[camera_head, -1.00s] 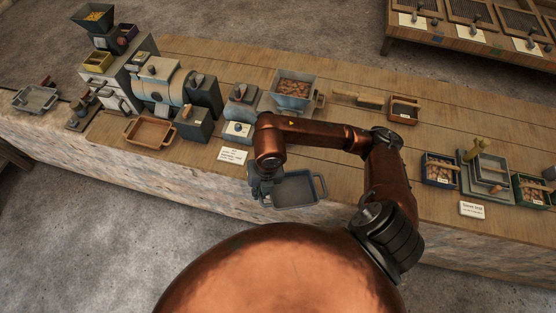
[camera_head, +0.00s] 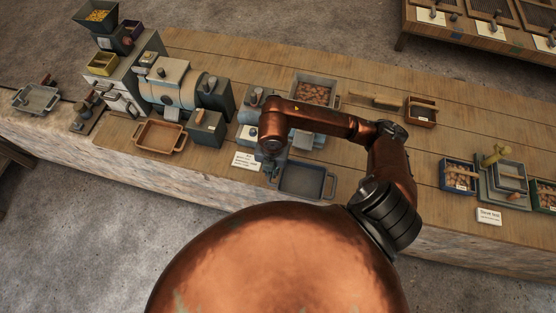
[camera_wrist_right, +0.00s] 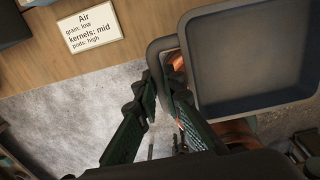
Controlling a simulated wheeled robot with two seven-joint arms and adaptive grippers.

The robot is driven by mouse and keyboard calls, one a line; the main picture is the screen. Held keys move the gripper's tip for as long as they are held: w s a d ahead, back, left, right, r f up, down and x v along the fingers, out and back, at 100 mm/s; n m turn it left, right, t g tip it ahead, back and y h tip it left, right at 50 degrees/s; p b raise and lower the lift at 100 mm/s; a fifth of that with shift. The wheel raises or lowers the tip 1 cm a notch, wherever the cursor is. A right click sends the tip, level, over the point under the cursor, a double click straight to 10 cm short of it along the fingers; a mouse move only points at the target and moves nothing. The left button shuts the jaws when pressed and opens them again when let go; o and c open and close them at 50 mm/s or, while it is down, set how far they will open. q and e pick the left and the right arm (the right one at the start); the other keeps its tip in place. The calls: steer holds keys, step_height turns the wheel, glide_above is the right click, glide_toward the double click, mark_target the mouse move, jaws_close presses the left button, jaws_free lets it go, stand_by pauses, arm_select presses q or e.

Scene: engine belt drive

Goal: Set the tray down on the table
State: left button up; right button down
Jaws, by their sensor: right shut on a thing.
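The tray (camera_head: 303,180) is a shallow, dark grey rectangular pan with a loop handle at each end. In the head view it overlaps the front edge of the wooden table (camera_head: 345,158); its height above the wood is hard to judge. My right gripper (camera_head: 271,168) is at its left handle. In the right wrist view, the two green fingers of that gripper (camera_wrist_right: 162,82) are closed around the handle, and the tray (camera_wrist_right: 250,65) extends to the right, looking roughly level and empty. My left gripper is out of view.
A white card (camera_head: 246,161) lies left of the tray. Behind stand a grey machine (camera_head: 252,115) and a bin of brown pieces (camera_head: 314,92). A brown tray (camera_head: 160,136) sits further left, a blue bin (camera_head: 459,176) at right. Bare wood shows right of my arm.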

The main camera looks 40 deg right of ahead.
steer(key=w+d+f, duration=0.1)
steer(key=w+f, duration=0.1)
steer(key=w+d+f, duration=0.2)
steer(key=w, duration=0.1)
steer(key=w+d+f, duration=0.1)
steer(key=w+f, duration=0.1)
steer(key=f, duration=0.1)
steer(key=shift+w+d+b, duration=0.35)
steer(key=shift+d, duration=0.05)
steer(key=shift+f, duration=0.1)
steer(key=shift+w+d+f, duration=0.25)
steer(key=shift+w+f, duration=0.1)
steer(key=shift+f, duration=0.1)
step_height(320, 180, down, 2)
steer(key=shift+f, duration=0.55)
steer(key=c, duration=2.3)
jaws_free()
steer(key=shift+o, duration=1.3)
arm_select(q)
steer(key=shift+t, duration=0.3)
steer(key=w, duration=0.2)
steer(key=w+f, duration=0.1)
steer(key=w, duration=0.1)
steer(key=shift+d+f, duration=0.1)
